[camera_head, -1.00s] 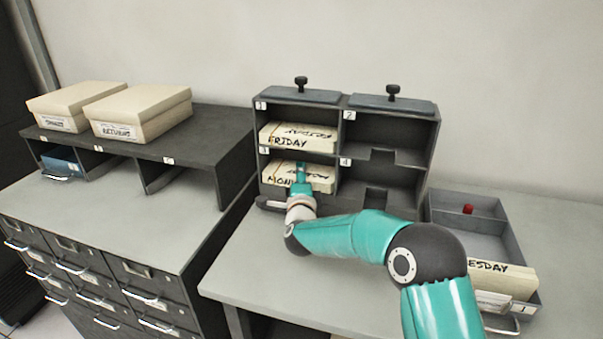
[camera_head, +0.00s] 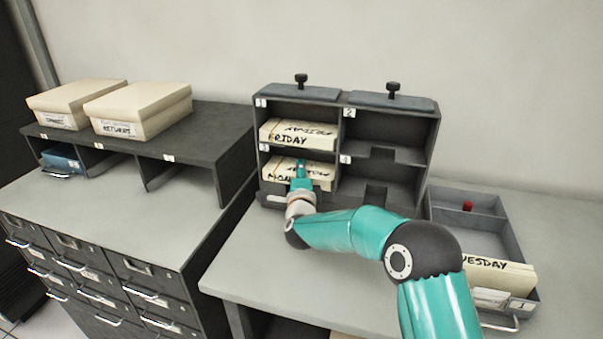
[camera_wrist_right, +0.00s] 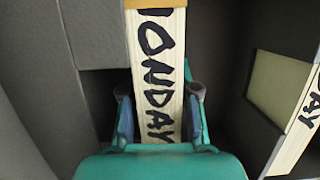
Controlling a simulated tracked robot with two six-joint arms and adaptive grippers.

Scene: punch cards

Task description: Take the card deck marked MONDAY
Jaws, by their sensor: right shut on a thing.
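The MONDAY card deck (camera_head: 319,174) lies in the lower left compartment of the dark pigeonhole rack (camera_head: 432,152). My right gripper (camera_head: 302,172) reaches to the front of that compartment and is shut on the deck. In the right wrist view the deck (camera_wrist_right: 158,70) stands between the two fingers (camera_wrist_right: 160,115), with its lettering readable as "ONDAY". The gripper covers part of the label in the head view. My left gripper is not in view.
The FRIDAY deck (camera_head: 298,134) lies in the compartment above. Both right compartments are empty. A grey tray (camera_head: 512,240) at the right holds a deck ending in "UESDAY" (camera_head: 495,274) and a small red object (camera_head: 467,206). Two cream boxes (camera_head: 140,108) stand on the left shelf unit (camera_head: 200,150).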

